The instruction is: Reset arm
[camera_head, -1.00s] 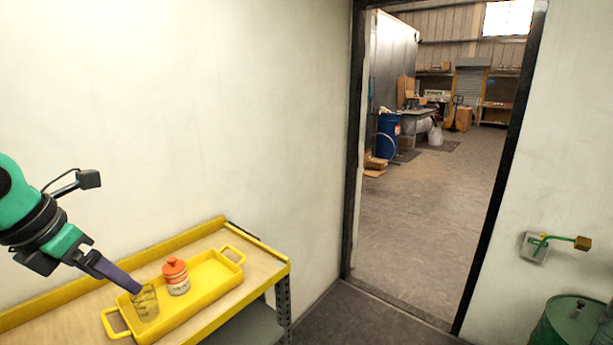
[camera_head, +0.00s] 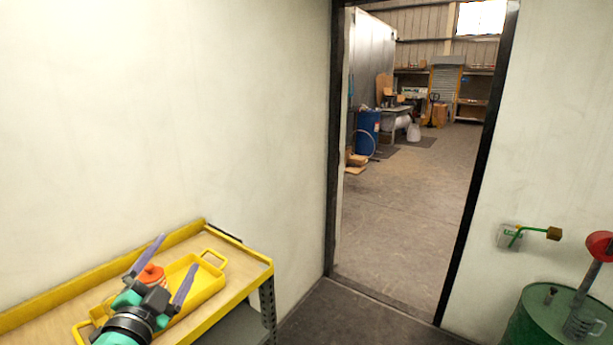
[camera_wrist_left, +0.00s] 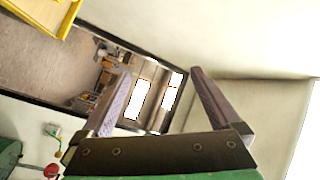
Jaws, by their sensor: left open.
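My left gripper (camera_head: 178,251) is open, with its two purple-grey fingers spread and nothing between them. In the head view it is in front of the yellow tray (camera_head: 213,281) on the shelf cart, and it covers part of the tray. The orange-capped jar (camera_head: 151,275) in the tray shows only partly behind the gripper. The clear container in the tray is hidden now. In the left wrist view the open fingers (camera_wrist_left: 160,90) point toward the wall and doorway, with empty space between them. My right gripper is not in view.
The yellow-edged cart (camera_head: 258,268) stands against the white wall. An open doorway (camera_head: 400,220) leads to a workshop with a blue drum (camera_head: 367,133). At the right stand a green drum (camera_head: 540,325) with a red-topped tool (camera_head: 600,246), and a wall box (camera_head: 510,237).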

